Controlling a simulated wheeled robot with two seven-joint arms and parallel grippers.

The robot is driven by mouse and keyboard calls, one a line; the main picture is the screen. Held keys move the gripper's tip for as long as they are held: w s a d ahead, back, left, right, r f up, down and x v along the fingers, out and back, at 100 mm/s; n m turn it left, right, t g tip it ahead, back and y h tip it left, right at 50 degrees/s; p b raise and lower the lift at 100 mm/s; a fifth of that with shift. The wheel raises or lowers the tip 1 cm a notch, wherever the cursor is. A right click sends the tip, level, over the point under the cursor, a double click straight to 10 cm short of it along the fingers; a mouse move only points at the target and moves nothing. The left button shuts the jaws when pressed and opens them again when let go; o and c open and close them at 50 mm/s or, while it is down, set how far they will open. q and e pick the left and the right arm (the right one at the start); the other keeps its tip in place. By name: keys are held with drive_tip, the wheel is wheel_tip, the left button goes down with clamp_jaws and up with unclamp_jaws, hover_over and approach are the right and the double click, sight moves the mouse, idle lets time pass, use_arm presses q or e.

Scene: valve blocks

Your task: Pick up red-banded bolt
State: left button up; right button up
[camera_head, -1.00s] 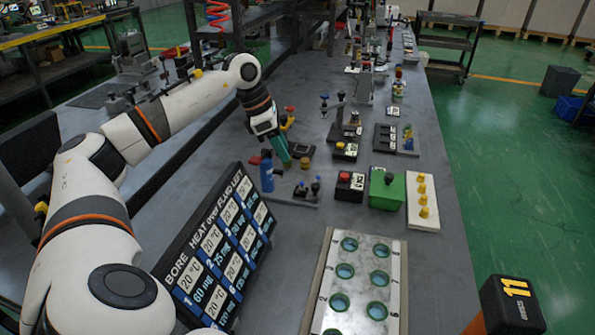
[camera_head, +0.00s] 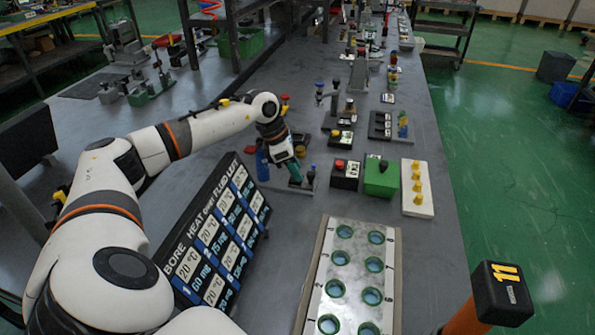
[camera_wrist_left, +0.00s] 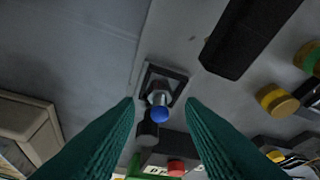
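My left gripper (camera_head: 297,180) reaches down over a small stand on the bench. In the left wrist view its two green fingers (camera_wrist_left: 160,110) are apart, with empty space between the tips. A small upright piece with a blue top (camera_wrist_left: 160,114) shows between them, in a dark square base (camera_wrist_left: 161,82). A reddish part shows just under its blue top; I cannot tell for sure that this is the red-banded bolt. A black-topped piece (camera_wrist_left: 147,131) is beside it. My right gripper is not in view.
A black box with a red button (camera_head: 345,174), a green box (camera_head: 381,180) and a white block with yellow knobs (camera_head: 417,190) stand right of the gripper. A tilted sign (camera_head: 226,235) and a plate with round holes (camera_head: 352,281) are nearer. A blue cylinder (camera_head: 262,163) is left.

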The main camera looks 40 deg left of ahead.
use_arm(q)
drive_tip(key=shift+w+f, duration=0.1)
drive_tip(key=shift+f, duration=0.15)
drive_tip(key=shift+d, duration=0.1)
clamp_jaws()
